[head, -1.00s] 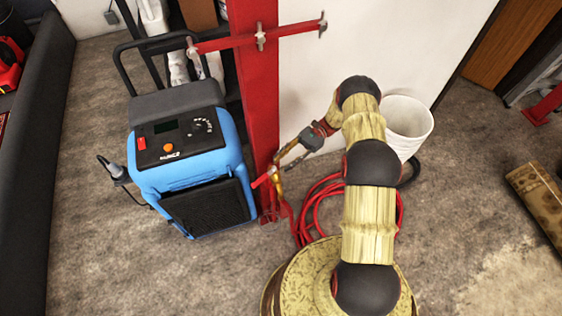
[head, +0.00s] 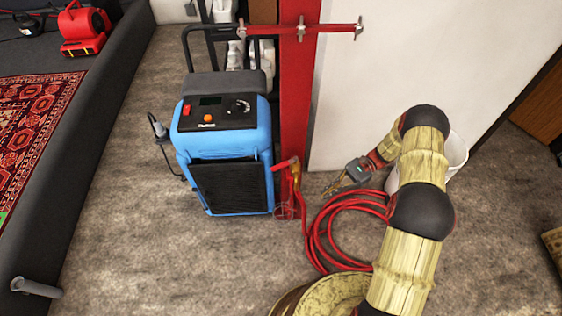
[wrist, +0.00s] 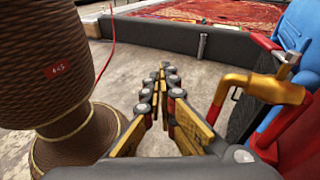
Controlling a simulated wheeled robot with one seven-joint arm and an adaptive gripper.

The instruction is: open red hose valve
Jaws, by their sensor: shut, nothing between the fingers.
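The hose valve is a brass tap (head: 297,173) with a red lever (head: 286,163), low on the red post (head: 296,105). The lever sticks out to the left of the post. The brass tap is large at the right of the wrist view (wrist: 262,87). My gripper (head: 327,192) is low, to the right of the tap and apart from it. In the wrist view its fingers (wrist: 162,72) are closed together with nothing between them.
A blue machine (head: 222,150) stands close left of the post. A coiled red hose (head: 345,215) lies on the floor below my gripper. A white bucket (head: 457,152) is behind my arm. A patterned rug (head: 40,110) lies at the far left. Floor in front of the machine is clear.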

